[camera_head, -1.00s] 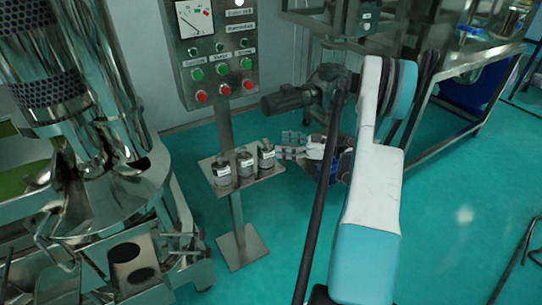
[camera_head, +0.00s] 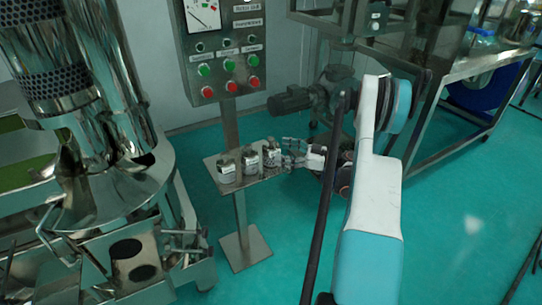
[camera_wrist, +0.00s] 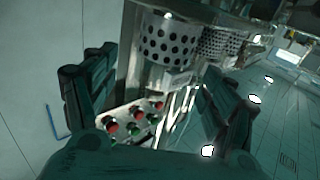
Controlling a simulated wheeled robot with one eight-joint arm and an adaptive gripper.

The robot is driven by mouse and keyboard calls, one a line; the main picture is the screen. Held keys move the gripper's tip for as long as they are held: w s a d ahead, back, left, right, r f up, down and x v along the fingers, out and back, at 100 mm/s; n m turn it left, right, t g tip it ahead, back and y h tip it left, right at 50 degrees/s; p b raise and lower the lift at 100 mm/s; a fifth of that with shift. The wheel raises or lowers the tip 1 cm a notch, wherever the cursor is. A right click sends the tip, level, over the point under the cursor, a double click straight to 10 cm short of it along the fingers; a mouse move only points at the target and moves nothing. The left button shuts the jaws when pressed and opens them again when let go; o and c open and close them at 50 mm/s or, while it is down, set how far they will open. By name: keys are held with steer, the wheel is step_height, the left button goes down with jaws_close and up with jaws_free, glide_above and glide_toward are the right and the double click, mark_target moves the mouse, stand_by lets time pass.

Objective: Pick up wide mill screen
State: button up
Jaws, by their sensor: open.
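Three small metal cylinders stand in a row on a small shelf (camera_head: 218,166): a left one (camera_head: 226,168), a middle one (camera_head: 249,160) and a right one (camera_head: 270,155). I cannot tell which is the wide mill screen. My gripper (camera_head: 290,154) is at the shelf's right end, close beside the right cylinder; I cannot tell whether they touch. In the wrist view, the fingers of my gripper (camera_wrist: 155,105) are spread with nothing held. Perforated metal cylinders (camera_wrist: 168,42) show beyond them, but I cannot tell whether these are the shelf's cylinders.
A control panel (camera_head: 222,52) with red and green buttons is above the shelf on the same post (camera_head: 238,215). A large metal machine (camera_head: 110,190) stands at the left. A motor (camera_head: 290,101) and steel frame (camera_head: 425,115) are behind. Teal floor is open at right.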

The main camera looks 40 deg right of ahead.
mark_target(271, 148)
steer(key=x, duration=0.1)
steer(key=b+x, duration=0.1)
steer(key=x, duration=0.1)
steer(key=b+x, duration=0.1)
steer(key=x, duration=0.1)
steer(key=shift+a+r, duration=0.2)
steer(key=shift+r, duration=0.2)
steer(key=c, duration=1.4)
steer(key=shift+c, duration=0.2)
